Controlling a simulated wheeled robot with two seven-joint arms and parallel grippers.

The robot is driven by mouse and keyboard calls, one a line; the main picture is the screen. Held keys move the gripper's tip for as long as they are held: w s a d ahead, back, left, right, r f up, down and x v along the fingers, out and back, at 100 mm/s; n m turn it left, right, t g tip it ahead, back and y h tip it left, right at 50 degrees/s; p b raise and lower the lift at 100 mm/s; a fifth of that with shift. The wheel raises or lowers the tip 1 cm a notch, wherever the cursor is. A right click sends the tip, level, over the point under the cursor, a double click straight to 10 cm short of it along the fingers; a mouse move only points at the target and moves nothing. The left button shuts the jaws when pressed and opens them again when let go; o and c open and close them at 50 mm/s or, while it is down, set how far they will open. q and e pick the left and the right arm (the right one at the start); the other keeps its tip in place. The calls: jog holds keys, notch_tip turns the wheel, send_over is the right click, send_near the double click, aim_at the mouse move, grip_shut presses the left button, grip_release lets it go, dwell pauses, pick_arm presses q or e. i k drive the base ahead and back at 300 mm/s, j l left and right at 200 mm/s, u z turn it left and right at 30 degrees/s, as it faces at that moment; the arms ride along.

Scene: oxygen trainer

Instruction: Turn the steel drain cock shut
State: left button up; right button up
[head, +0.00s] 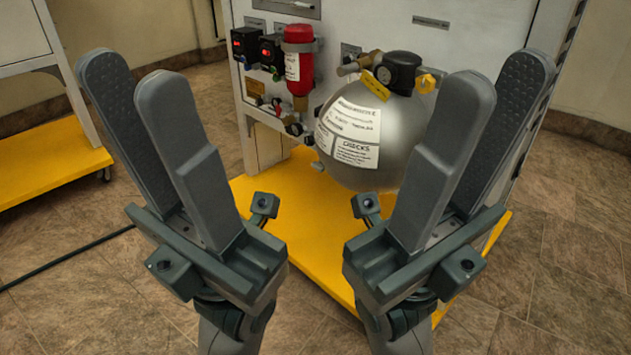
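A round grey steel tank (400,130) with white paper labels stands ahead of me. A small pale metal fitting (317,166) sticks out at its lower left; it may be the steel drain cock, but it is too small to tell its handle position. My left gripper (133,78) is at the left, its fingers apart and nothing between them. My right gripper (500,82) is at the right, also with fingers apart and empty. Both are raised close to the camera, clear of the tank and fittings. The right fingers cover part of the tank's right side.
A red cylinder (299,65) and two black boxes with red displays (258,48) sit on the grey panel (400,22). Black and yellow valve parts (398,72) top the tank. The yellow base (300,225) lies below. Tiled floor (75,225) is open at left.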

aim_at(318, 166)
jog(key=i+j+u, duration=0.2)
jog(key=u, duration=0.15)
jog(key=i+j+u, duration=0.2)
jog(key=u, duration=0.2)
